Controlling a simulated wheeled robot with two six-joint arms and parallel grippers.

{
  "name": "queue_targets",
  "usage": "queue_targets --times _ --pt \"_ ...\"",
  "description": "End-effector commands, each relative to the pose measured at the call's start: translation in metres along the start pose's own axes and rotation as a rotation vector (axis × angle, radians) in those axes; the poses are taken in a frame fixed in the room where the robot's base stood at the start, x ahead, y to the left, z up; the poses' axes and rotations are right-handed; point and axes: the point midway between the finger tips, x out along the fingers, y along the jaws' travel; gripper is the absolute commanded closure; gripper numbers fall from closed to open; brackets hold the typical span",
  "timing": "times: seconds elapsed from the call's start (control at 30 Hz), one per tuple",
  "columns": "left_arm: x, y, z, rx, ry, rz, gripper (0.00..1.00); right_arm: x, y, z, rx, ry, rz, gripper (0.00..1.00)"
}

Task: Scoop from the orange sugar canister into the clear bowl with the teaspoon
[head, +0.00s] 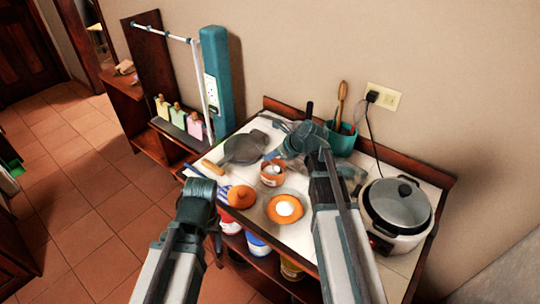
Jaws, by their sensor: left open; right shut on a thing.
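The orange sugar canister (272,174) stands on the white counter with its top open. A round bowl (270,211) in front of it has a see-through rim, with orange and a white mound (285,208) inside. An orange lid with a knob (240,195) lies left of the bowl. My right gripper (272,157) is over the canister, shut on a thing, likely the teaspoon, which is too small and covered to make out. My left gripper (222,190) is open, low at the counter's front left edge, beside the lid; its fingers are hard to make out.
A grey pan (245,147) lies at the back left. A teal utensil pot (341,140) stands at the back. A rice cooker (395,212) with a cord to the wall outlet (383,97) fills the right. Tubs (258,245) sit on the shelf below.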

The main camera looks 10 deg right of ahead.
Motion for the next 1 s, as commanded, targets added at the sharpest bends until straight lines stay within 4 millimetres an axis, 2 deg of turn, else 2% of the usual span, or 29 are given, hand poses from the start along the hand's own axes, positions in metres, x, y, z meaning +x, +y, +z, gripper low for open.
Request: queue_targets --times 0.03,0.5,1.0 --pt "-0.009 -0.001 0.001 0.000 0.000 0.000 0.33 -0.007 0.000 0.006 0.000 0.000 0.000 1.00" --pt "-0.049 -0.005 0.003 0.001 0.000 0.000 0.33 -0.035 0.000 0.035 0.000 0.000 -0.001 1.00" --pt "-0.090 -0.009 0.005 0.002 0.000 0.000 0.33 -0.036 -0.001 0.056 -0.001 0.203 0.000 1.00"
